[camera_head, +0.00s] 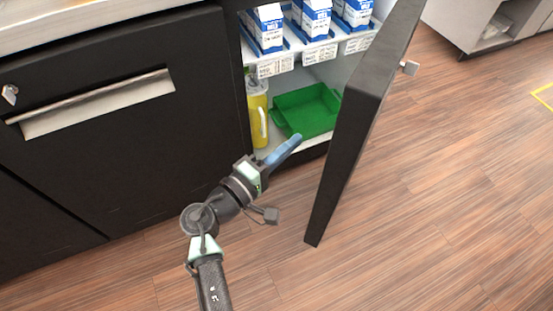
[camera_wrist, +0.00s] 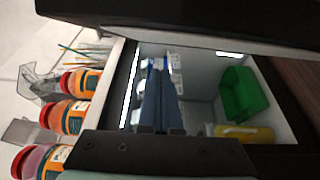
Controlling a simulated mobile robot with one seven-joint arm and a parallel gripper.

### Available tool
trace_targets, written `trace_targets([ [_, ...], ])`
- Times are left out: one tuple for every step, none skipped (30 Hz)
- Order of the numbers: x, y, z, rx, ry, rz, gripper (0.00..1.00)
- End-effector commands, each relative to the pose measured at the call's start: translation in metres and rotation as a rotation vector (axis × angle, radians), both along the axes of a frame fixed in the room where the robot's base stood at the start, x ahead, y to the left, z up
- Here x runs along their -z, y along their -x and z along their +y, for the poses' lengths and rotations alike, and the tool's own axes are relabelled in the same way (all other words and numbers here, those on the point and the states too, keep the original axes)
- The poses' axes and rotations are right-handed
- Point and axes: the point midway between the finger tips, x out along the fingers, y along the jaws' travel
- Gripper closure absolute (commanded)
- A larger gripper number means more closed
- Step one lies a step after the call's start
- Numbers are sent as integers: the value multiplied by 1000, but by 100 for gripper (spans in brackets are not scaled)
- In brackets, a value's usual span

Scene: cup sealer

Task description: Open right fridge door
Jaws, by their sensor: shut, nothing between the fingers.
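The right fridge door (camera_head: 362,115) is a black panel standing wide open, swung outward to the right of the opening. A small metal latch or knob (camera_head: 410,67) shows on its outer side. My gripper (camera_head: 292,142) has blue fingers that are shut and empty. In the head view it appears in front of the fridge opening, left of the door's free edge, with a visible gap to the door. In the wrist view the shut fingers (camera_wrist: 158,95) point toward the fridge interior. The door's outer handle is not clearly seen.
Inside the fridge are milk cartons (camera_head: 312,18) on the upper shelf, a green bin (camera_head: 306,112) and a yellow pitcher (camera_head: 257,115) below. A closed black door or drawer front (camera_head: 120,120) is at left. Orange bottles (camera_wrist: 75,116) stand on the counter. Wood floor (camera_head: 440,200) at right is clear.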

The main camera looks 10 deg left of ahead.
Motion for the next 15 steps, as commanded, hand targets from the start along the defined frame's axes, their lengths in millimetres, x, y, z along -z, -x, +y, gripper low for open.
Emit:
trace_targets([
  [1, -10, -7, 4, 0, -1, 100],
  [1, -16, -10, 3, 0, -2, 100],
  [1, -22, -15, 4, 1, -1, 100],
  [1, -27, -18, 3, 0, -1, 100],
  [1, -25, -23, 4, 0, 1, 100],
  [1, -21, -29, 2, -1, 2, 100],
  [1, -19, -34, 3, -1, 2, 100],
  [1, -18, -38, 3, -1, 2, 100],
  [1, -17, -42, 2, -1, 2, 100],
  [1, -16, -45, 1, -1, 2, 100],
  [0, -15, -47, 1, -1, 0, 100],
  [0, -14, -49, 0, -1, 0, 100],
  [0, -14, -51, 0, -1, 0, 100],
  [0, -13, -52, 0, -1, 1, 100],
  [0, -13, -53, 0, -1, 1, 100],
])
